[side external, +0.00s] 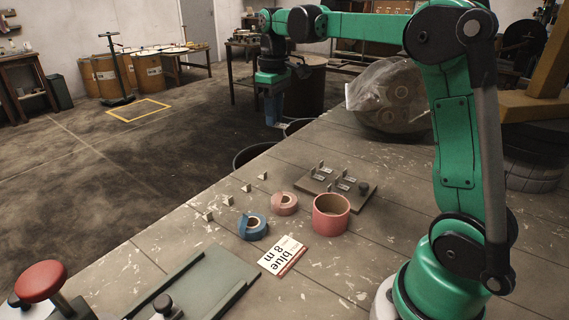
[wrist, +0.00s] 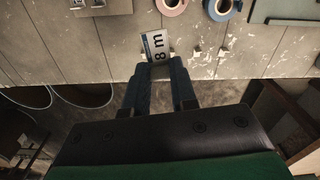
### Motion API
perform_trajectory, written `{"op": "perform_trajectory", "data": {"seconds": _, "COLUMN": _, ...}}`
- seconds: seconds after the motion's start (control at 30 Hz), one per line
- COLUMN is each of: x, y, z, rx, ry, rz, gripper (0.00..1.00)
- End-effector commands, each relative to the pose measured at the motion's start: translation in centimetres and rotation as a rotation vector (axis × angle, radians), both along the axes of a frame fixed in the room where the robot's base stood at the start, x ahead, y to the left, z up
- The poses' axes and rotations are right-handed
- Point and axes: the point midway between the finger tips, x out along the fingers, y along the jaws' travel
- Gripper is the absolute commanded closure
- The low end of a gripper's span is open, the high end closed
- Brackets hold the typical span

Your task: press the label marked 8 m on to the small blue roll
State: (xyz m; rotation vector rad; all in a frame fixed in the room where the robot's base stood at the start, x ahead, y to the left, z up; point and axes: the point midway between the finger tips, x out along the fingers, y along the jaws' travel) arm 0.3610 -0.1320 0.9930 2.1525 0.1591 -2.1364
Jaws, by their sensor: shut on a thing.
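My gripper (wrist: 158,72) is shut on a small white label (wrist: 155,44) marked 8 m, which sticks out past the fingertips. In the side external view my gripper (side external: 273,112) hangs high near the bench's far edge, with the label small below it. The small blue roll (side external: 246,233) lies flat on the bench, apart from the gripper, left of a small pink roll (side external: 284,207). The blue roll also shows at the top edge of the wrist view (wrist: 211,11), partly cut off. A card (side external: 282,256) reading "blue 8 m" lies in front of it.
A larger pink-red roll (side external: 331,219) stands right of the small rolls. A board (side external: 350,201) with upright pieces lies behind them. Several small blocks line the bench's far edge, with dark round bins (side external: 250,155) beyond. A green-grey plate (side external: 215,280) lies at front left.

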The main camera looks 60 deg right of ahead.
Motion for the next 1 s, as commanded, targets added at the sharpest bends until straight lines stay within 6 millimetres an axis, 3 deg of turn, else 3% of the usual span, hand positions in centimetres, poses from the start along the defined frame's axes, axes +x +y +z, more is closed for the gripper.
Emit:
{"op": "perform_trajectory", "data": {"seconds": 0.03, "x": 0.3, "y": 2.0, "z": -1.5, "rx": 0.000, "ry": -0.001, "rz": 0.043, "gripper": 1.00}}
{"op": "perform_trajectory", "data": {"seconds": 0.2, "x": 0.0, "y": 7.4, "z": -5.7, "rx": 0.002, "ry": -0.006, "rz": 0.155, "gripper": 1.00}}
{"op": "perform_trajectory", "data": {"seconds": 0.4, "x": -1.2, "y": 10.9, "z": -8.4, "rx": 0.003, "ry": -0.010, "rz": 0.230, "gripper": 1.00}}
{"op": "perform_trajectory", "data": {"seconds": 0.67, "x": -1.6, "y": 11.6, "z": -9.9, "rx": 0.004, "ry": -0.009, "rz": 0.244, "gripper": 1.00}}
{"op": "perform_trajectory", "data": {"seconds": 1.0, "x": -1.5, "y": 11.5, "z": -13.4, "rx": 0.004, "ry": -0.009, "rz": 0.243, "gripper": 1.00}}
